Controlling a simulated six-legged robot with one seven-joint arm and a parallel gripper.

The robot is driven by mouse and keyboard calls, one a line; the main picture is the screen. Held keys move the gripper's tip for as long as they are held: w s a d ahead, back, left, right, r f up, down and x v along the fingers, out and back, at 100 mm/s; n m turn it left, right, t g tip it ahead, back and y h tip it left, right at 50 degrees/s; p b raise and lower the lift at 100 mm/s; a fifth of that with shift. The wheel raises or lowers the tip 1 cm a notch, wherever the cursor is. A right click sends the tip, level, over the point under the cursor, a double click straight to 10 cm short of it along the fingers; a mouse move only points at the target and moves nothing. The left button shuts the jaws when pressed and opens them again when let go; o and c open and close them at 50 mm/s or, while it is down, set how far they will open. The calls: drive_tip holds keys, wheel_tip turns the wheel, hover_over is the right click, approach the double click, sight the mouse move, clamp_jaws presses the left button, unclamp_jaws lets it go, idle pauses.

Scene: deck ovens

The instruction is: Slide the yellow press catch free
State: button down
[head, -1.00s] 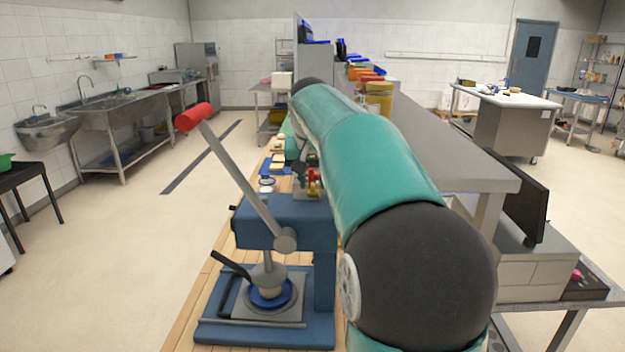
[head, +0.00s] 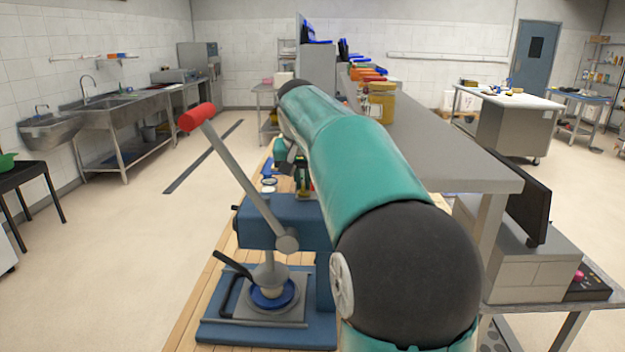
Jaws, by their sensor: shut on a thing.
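The blue press (head: 285,210) stands on the wooden bench, with a grey lever ending in a red grip (head: 197,117) raised to the left. A small yellow piece, which looks like the yellow press catch (head: 305,191), shows just above the back of the press. My gripper (head: 301,178) is at this yellow piece, small and partly hidden by my teal arm. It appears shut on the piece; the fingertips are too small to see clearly. How far the catch has slid cannot be told.
A grey counter (head: 450,165) runs along the right of my arm, with a yellow tub (head: 381,103) and coloured bins on it. A dark monitor (head: 521,202) stands at the right. The floor on the left is clear up to the steel sink table (head: 120,105).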

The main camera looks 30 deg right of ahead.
drive_tip(key=shift+w+a, duration=0.1)
drive_tip(key=shift+a, duration=0.1)
drive_tip(key=c, duration=1.5)
unclamp_jaws()
drive_tip(key=shift+w, duration=0.1)
drive_tip(key=v, duration=1.4)
drive_tip(key=shift+d, duration=0.15)
